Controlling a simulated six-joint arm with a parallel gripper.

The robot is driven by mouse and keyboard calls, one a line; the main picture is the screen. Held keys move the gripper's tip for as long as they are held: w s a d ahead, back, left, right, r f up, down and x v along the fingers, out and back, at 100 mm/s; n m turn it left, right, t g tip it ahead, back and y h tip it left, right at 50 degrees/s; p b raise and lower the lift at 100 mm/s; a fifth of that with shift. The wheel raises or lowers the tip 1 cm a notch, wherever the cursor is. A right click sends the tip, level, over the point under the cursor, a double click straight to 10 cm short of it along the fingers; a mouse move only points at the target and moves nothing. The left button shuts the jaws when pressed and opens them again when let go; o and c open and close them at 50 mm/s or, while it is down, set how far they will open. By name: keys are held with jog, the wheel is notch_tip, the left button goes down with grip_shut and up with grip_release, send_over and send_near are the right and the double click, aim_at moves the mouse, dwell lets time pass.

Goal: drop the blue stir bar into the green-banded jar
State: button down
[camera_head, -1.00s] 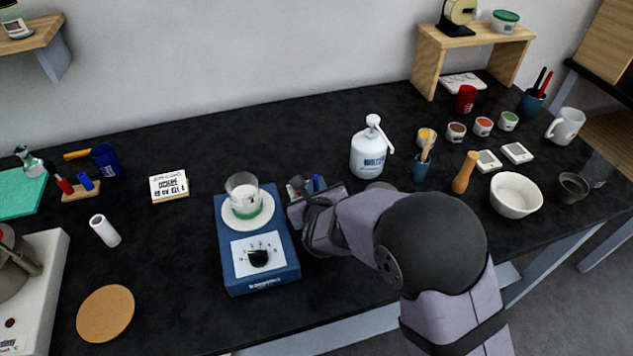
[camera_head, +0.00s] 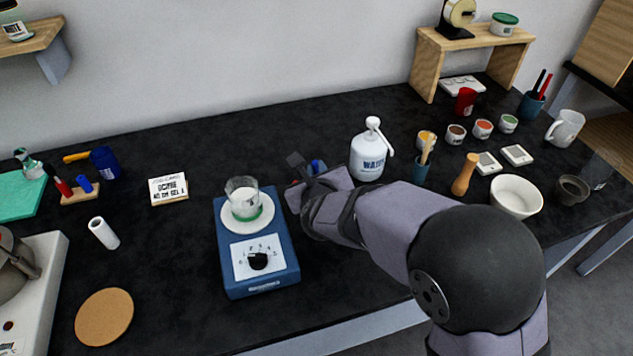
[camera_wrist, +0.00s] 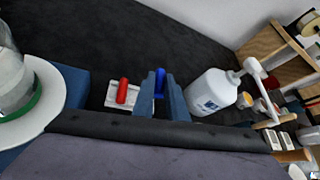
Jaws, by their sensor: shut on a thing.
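The green-banded jar (camera_head: 243,203) is clear glass and stands upright on the white round plate of a blue stirrer (camera_head: 262,284). The jar also shows, cut off, at the left of the wrist view (camera_wrist: 14,82). My gripper (camera_wrist: 160,88) is shut on the blue stir bar (camera_wrist: 159,82), which stands upright between the two fingers. In the head view the blue stir bar (camera_head: 316,165) shows just above my gripper, right of the jar.
A white wash bottle (camera_head: 368,156) stands close to the right of my gripper. A white label block (camera_head: 168,188) stands left of the stirrer. The bench behind the stirrer is clear.

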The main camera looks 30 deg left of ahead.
jog(key=shift+r, duration=1.9)
